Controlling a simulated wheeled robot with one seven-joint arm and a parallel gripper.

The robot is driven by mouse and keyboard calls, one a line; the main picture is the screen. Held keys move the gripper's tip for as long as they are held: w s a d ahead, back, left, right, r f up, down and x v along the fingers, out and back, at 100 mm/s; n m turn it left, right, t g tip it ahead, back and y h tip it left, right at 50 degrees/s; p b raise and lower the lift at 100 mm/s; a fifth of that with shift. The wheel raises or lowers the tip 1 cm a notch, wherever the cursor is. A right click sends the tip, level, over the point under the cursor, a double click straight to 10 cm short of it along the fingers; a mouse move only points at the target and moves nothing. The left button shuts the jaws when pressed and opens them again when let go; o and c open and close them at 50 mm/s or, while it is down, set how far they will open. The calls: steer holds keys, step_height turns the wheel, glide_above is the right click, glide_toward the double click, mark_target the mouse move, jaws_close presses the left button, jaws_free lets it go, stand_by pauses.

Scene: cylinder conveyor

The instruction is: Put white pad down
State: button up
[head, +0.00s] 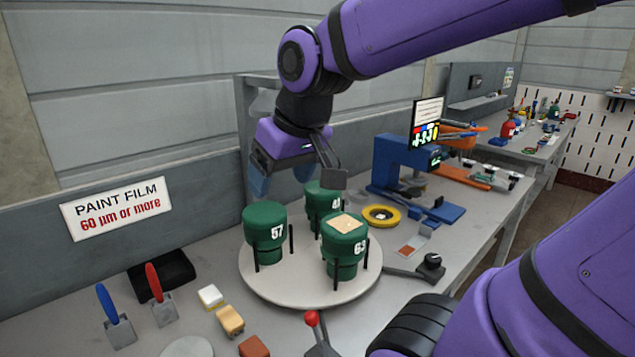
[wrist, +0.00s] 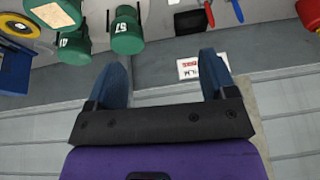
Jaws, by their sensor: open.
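A small block with a whitish top (head: 210,296), the whitest pad-like thing in view, lies on the bench left of the turntable. A beige square pad (head: 345,223) lies flat on top of green cylinder 63 (head: 345,250); it also shows at the top left of the wrist view (wrist: 52,13). My gripper (head: 297,178) is open above and behind the turntable, with nothing between its fingers. In the wrist view its two blue fingers (wrist: 165,65) stand wide apart, with grey surface between them. It is apart from both pads.
Green cylinders 57 (head: 264,225) and 41 (head: 322,198) stand with 63 on the round turntable (head: 290,292). Tan (head: 230,320) and brown (head: 254,347) blocks, scrapers (head: 118,330) and a red-knobbed lever (head: 312,318) are in front. A blue stand (head: 400,165) is right.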

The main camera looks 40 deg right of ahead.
steer(key=s, duration=0.7)
steer(key=shift+d+r+t+h, duration=0.3)
steer(key=shift+d+r, duration=0.1)
steer(key=shift+o, duration=0.5)
stand_by(0.4)
